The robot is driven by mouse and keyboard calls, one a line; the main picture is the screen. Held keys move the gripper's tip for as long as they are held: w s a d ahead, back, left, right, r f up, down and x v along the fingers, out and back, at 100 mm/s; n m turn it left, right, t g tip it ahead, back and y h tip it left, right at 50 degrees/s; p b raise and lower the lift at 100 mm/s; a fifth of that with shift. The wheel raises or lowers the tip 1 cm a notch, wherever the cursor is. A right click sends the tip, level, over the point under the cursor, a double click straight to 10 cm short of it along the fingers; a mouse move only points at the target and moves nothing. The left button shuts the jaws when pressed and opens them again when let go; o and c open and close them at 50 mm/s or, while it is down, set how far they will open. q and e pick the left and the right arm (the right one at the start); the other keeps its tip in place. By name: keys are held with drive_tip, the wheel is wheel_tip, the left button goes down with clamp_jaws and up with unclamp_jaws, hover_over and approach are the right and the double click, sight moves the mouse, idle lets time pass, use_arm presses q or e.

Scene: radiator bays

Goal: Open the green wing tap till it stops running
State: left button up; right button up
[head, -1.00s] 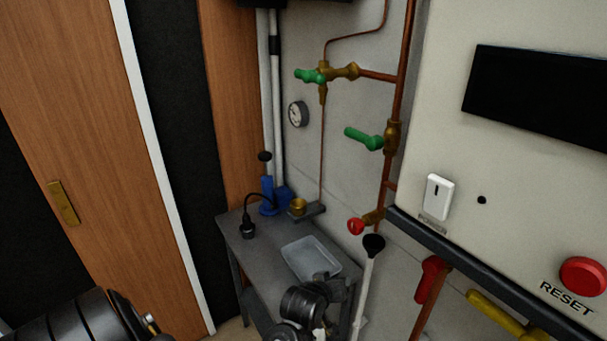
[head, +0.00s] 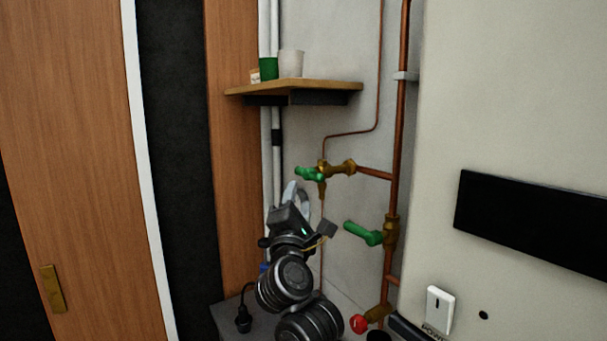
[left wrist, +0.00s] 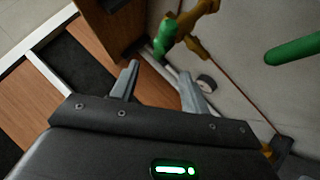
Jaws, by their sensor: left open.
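The green wing tap (head: 310,174) sits on a brass valve body (head: 340,167) at the end of a short copper branch, below the shelf. It also shows in the left wrist view (left wrist: 165,38), at top centre. My left gripper (head: 296,189) is open and empty, fingers pointing up, just below and left of the tap in the head view. In the left wrist view the tap lies beyond the gap between the fingertips (left wrist: 160,70), with no contact visible. My right gripper is not in view. Whether water runs cannot be seen.
A green lever handle (head: 363,233) is lower right on the copper riser (head: 400,120); a red handle (head: 359,324) is below. A wooden shelf (head: 330,88) with a green cup (head: 268,68) and a pale cup (head: 291,63) is above. A white cabinet (head: 520,110) stands right.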

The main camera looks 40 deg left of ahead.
sight(302, 176)
use_arm(q)
drive_tip(key=p+x, duration=0.3)
drive_tip(key=x, duration=0.6)
drive_tip(key=shift+w+a+r+p, duration=0.15)
drive_tip(key=shift+w+r+p, duration=0.05)
drive_tip(key=shift+p, duration=0.15)
drive_tip(key=shift+w+a+r, duration=0.1)
drive_tip(key=shift+w+a, duration=0.05)
drive_tip(key=shift+w, duration=0.25)
drive_tip(key=c, duration=0.9)
drive_tip(key=shift+s+a, duration=0.1)
drive_tip(key=shift+a, duration=0.05)
clamp_jaws()
